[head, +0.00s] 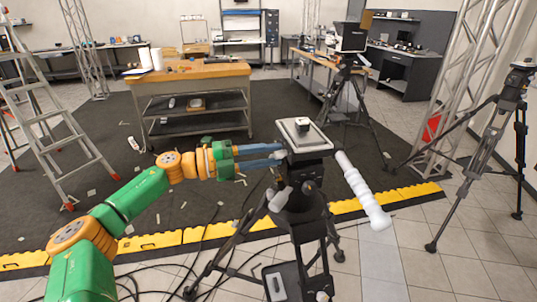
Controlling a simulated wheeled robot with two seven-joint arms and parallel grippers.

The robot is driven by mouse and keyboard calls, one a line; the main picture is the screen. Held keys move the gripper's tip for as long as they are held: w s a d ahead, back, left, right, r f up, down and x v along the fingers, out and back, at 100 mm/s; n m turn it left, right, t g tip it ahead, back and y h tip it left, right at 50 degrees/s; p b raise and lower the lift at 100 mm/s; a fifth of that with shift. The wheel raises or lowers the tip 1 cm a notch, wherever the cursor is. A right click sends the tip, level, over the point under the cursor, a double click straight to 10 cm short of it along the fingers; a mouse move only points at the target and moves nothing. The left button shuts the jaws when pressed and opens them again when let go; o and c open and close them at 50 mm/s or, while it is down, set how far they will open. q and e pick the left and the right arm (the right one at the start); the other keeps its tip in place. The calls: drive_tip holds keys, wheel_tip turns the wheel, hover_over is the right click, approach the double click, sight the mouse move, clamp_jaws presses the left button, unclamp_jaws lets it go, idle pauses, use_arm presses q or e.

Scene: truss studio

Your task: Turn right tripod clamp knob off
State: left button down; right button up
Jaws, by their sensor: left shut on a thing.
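A black tripod (298,215) stands upright in the centre foreground, with a grey top plate (302,135) and a pale handle (362,190) slanting down to the right. My left gripper (279,155) reaches in from the left, its two blue fingers level at the left side of the tripod head. It is shut on a small part there, which I take to be the clamp knob; the fingers and head mostly hide it, so its turn position cannot be told. A grey knob-like part (280,198) shows lower on the tripod. My right gripper is not in view.
A second tripod (490,140) stands at the right beside a metal truss (465,90). A third tripod with a camera (350,65) stands behind. A workbench (190,85) and a ladder (50,120) are at left. Cables (185,265) and a yellow-black floor strip (160,243) cross the floor.

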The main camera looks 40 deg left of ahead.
use_arm(q)
drive_tip(key=c, duration=0.6)
unclamp_jaws()
drive_tip(key=b+v, duration=0.4)
drive_tip(key=v, duration=0.3)
drive_tip(key=shift+a, duration=0.1)
